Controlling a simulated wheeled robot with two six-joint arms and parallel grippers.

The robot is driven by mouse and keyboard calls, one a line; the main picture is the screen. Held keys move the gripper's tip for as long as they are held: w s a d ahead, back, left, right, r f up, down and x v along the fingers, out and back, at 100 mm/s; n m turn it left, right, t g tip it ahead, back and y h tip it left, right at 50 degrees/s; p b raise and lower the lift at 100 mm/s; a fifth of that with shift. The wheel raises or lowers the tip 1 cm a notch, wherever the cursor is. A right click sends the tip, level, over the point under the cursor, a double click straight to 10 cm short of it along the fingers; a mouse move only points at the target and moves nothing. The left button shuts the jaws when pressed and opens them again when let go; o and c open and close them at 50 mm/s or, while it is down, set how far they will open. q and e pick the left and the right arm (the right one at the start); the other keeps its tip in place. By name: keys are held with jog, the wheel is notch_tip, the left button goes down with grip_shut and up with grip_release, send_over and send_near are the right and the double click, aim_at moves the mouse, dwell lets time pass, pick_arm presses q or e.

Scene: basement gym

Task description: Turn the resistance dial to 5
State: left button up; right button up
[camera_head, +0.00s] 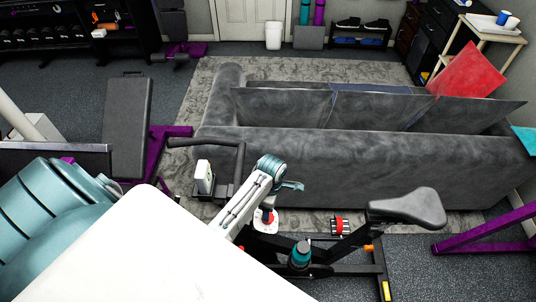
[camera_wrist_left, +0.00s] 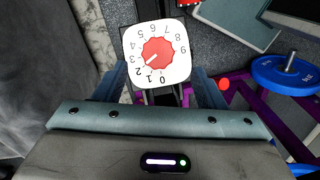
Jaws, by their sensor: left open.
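The resistance dial is a white plate (camera_wrist_left: 175,75) with numbers around a red knob (camera_wrist_left: 157,53), near the top of the left wrist view. The knob's white mark points at about 2. In the head view the dial (camera_head: 267,225) shows as a small white plate with red on it, below my left wrist. My left gripper (camera_wrist_left: 158,77) is open, its dark blue fingers apart on either side of the lower part of the dial. In the head view the gripper (camera_head: 291,186) is seen from above. I cannot tell whether it touches the knob. My right gripper is not in view.
An exercise bike stands around the dial, with a dark saddle (camera_head: 408,208) to the right and a handlebar (camera_head: 205,143) to the left. A grey sofa (camera_head: 370,165) stands behind it. A teal bottle (camera_head: 300,256) is low on the bike. A blue weight plate (camera_wrist_left: 286,76) lies at right.

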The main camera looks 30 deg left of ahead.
pick_arm(q)
jog(key=f, duration=0.5)
jog(key=shift+s+a+f+p, duration=0.15)
jog(key=shift+a+f+p, duration=0.1)
jog(key=shift+p, duration=0.15)
jog(key=shift+s+d+f, duration=0.1)
jog(key=shift+d+f, duration=0.1)
jog(key=shift+f, duration=0.1)
jog(key=shift+c, duration=0.2)
jog(key=c, duration=0.9)
